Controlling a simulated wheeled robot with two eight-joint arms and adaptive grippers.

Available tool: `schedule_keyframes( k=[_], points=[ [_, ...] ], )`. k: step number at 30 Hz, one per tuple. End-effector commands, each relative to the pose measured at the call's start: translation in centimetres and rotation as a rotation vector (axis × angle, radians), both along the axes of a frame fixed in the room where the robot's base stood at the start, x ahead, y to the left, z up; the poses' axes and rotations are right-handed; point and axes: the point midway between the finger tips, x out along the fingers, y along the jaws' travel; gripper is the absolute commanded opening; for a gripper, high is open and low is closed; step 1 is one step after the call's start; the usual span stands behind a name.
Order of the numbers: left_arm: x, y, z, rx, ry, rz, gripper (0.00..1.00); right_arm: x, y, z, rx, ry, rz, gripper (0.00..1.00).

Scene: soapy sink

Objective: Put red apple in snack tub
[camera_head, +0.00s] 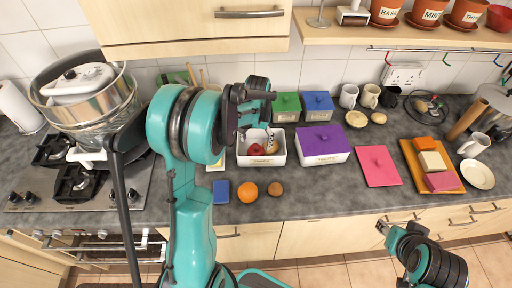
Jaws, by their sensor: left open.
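The red apple (256,149) is inside an open white tub (262,161) on the counter, below my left gripper. A yellowish item (272,147) lies beside the apple in the tub. I cannot read a label on this tub. My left gripper (254,128) is open above the tub's back part, its dark fingers pointing down, and nothing shows held in it. The gripper and teal arm hide part of the tub's left and back side. My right gripper (383,228) is low at the right, in front of the counter's edge; its jaws are too small to judge.
An orange (248,192), a brown round fruit (276,189) and a blue block (221,192) lie in front of the tub. A purple-lidded tub (322,142) stands right of it. A pink lid (377,166) lies on the counter. A stove with pots is at left.

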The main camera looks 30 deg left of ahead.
Motion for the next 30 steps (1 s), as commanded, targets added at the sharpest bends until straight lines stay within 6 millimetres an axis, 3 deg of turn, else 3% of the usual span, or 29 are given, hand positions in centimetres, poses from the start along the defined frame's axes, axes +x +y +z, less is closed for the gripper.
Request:
schedule_keyframes(
  k=[3, 14, 21, 30],
  points=[
    [0.0, -0.1, 2.4, 0.0, 0.0, 0.0, 0.76, 0.0, 0.0, 0.5, 0.0, 0.0, 0.0, 0.4],
    [-1.0, -1.2, 6.2, 0.007, -0.038, -0.009, 0.76, 0.0, 0.0, 0.8, 0.0, 0.0, 0.0, 0.4],
    [-5.0, -4.5, 10.6, 0.026, -0.178, -0.031, 0.76, 0.0, 0.0, 0.8, 0.0, 0.0, 0.0, 0.4],
    [-10.9, -8.3, 13.6, 0.034, -0.369, -0.059, 0.76, 0.0, 0.0, 0.8, 0.0, 0.0, 0.0, 0.4]
  ],
)
